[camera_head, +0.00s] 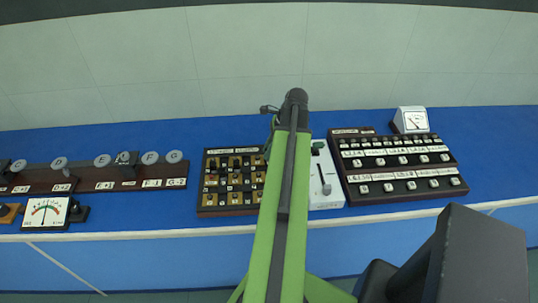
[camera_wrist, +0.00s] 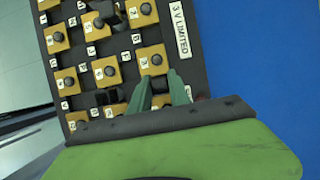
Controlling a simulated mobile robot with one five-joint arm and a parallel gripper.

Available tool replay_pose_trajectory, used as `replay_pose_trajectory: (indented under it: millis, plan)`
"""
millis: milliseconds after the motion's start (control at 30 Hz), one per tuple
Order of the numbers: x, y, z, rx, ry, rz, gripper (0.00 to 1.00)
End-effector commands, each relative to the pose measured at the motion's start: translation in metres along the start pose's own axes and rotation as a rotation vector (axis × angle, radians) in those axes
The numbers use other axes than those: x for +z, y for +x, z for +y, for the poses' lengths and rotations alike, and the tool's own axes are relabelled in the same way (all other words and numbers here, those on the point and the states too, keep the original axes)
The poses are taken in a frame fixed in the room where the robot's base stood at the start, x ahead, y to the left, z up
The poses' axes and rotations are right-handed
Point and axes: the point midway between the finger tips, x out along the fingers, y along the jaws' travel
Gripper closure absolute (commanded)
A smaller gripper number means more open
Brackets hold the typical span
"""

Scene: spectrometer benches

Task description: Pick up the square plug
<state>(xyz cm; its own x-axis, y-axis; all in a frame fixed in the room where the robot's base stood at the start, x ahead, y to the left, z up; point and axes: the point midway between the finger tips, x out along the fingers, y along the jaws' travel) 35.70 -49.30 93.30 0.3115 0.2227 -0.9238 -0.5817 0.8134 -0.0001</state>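In the wrist view a dark plug board (camera_wrist: 215,82) with a "3 V LIMITED" label carries rows of yellow square blocks with round black knobs, and some dark pieces between them. A dark upright piece (camera_wrist: 108,14) stands near the top. I cannot tell for sure which piece is the square plug. My gripper (camera_wrist: 160,76) has its two green fingers apart over the board's right-hand part. A dark spot shows between the fingers, but no clear grip on anything. In the head view the plug board (camera_head: 210,198) lies on the blue bench, partly behind my arm, which hides the fingertips.
Right of the board in the head view are a white lever unit (camera_head: 325,180), a dark switch panel (camera_head: 400,170) and a white meter (camera_head: 411,120). Several round dials and another meter (camera_head: 45,213) stand at left. Bare blue bench (camera_head: 500,150) shows at far right.

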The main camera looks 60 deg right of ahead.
Motion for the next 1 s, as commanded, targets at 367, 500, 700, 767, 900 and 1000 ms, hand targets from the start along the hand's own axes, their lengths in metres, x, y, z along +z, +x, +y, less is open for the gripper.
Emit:
replay_pose_trajectory:
  millis: [367, 500, 700, 767, 900, 1000]
  plan:
    - [0.000, 0.000, 0.000, 0.000, -0.001, 0.000, 1.00]
    - [0.001, 0.000, 0.000, 0.000, -0.001, 0.000, 1.00]
    - [0.006, -0.013, 0.000, 0.000, -0.001, 0.000, 1.00]
    - [0.009, -0.021, 0.000, 0.000, -0.001, 0.000, 1.00]
    - [0.018, -0.043, 0.000, 0.000, -0.001, 0.000, 1.00]
    - [0.010, -0.058, 0.011, 0.000, 0.003, 0.000, 1.00]
